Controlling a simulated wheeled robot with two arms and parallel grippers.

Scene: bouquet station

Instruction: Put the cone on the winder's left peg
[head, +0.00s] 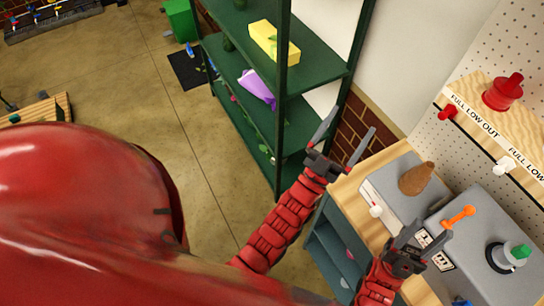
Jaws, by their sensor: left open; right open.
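I cannot tell which part is the winder's left peg. My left gripper (355,118) is open and empty, left of the brown cone and apart from it. My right gripper (436,227) is open over the second unit, just below the orange piece in the picture.
A wooden shelf labelled "FULL LOW OUT" (474,114) on the pegboard carries a red piece (503,92). A green rack (315,62) behind my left gripper holds a yellow block (274,43) and a purple wrap (257,88).

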